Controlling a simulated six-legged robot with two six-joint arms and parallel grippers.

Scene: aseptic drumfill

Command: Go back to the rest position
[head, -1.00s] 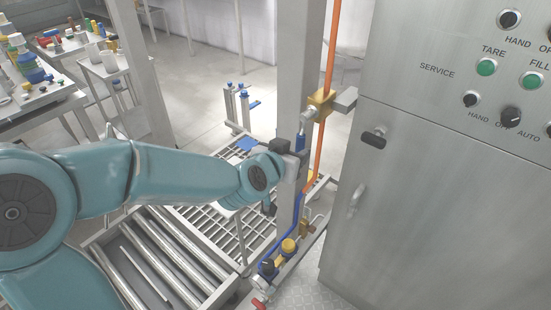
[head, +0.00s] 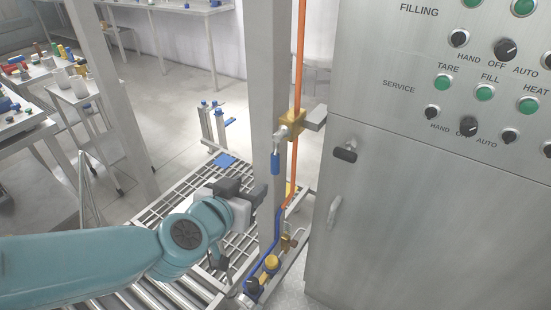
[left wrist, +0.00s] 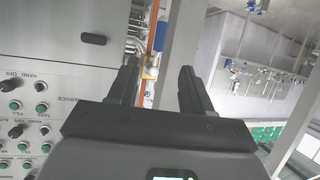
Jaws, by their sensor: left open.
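My left gripper (head: 246,222) is in the lower middle of the head view, left of the steel post (head: 266,100) and below the blue-handled valve (head: 275,162). Its jaws are open, and nothing shows between them. The left wrist view shows the two dark fingers of my left gripper (left wrist: 158,75) spread apart, with the post behind them. The brass valve block (head: 291,124) sits on the orange pipe (head: 299,50), apart from the gripper. My right gripper is in neither view.
A steel control cabinet (head: 400,225) with knobs and green buttons fills the right side. A roller conveyor (head: 180,296) and a grating (head: 178,196) lie below my left arm. A bench (head: 20,118) with bottles stands at the left. Open floor (head: 175,120) shows behind.

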